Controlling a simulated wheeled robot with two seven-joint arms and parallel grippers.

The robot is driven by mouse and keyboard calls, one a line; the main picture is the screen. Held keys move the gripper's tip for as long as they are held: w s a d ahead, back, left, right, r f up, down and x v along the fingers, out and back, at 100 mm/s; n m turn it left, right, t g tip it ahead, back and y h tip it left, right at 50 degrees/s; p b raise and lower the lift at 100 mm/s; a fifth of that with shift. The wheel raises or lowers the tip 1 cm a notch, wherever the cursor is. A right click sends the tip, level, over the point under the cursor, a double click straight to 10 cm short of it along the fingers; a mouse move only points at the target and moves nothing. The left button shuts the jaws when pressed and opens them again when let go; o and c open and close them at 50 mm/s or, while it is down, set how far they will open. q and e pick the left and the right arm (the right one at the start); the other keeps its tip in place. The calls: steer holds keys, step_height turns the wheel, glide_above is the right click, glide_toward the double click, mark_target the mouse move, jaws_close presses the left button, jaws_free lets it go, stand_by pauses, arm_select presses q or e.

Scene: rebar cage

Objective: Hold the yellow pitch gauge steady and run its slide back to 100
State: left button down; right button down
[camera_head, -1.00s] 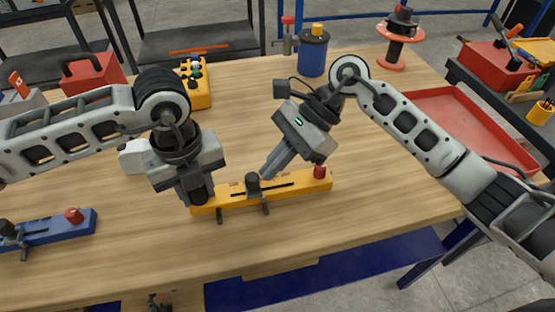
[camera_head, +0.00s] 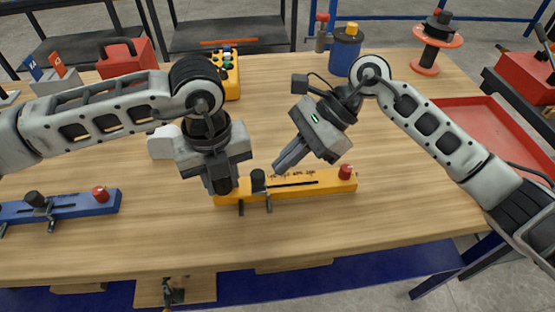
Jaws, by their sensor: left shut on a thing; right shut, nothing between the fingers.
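The yellow pitch gauge (camera_head: 318,186) lies on the wooden table. It has a slot, scale marks, a red knob (camera_head: 345,172) at its right end and a dark slide knob (camera_head: 258,180) left of its middle. My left gripper (camera_head: 222,188) is shut on the gauge's left end and hides part of it. My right gripper (camera_head: 277,168) is shut and empty, its tips just right of the slide knob; I cannot tell whether they touch it. The scale numbers are too small to read.
A blue gauge (camera_head: 75,205) lies at the left. A yellow button box (camera_head: 226,75), a red toolbox (camera_head: 125,57), a blue canister (camera_head: 345,50) and an orange spool (camera_head: 427,55) stand at the back. A red tray (camera_head: 490,130) is at the right. The table's front is clear.

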steer(key=shift+w+d+r, duration=0.1)
steer(key=shift+w+d, duration=0.1)
steer(key=shift+d, duration=0.45)
steer(key=shift+w+d, duration=0.2)
steer(key=shift+d, duration=0.4)
steer(key=v, duration=0.9)
steer(key=shift+d+r, duration=0.15)
steer(key=shift+r, duration=0.1)
arm_select(q)
steer(key=c, duration=1)
jaws_free()
steer(key=shift+a, duration=0.1)
steer(key=shift+r, duration=0.1)
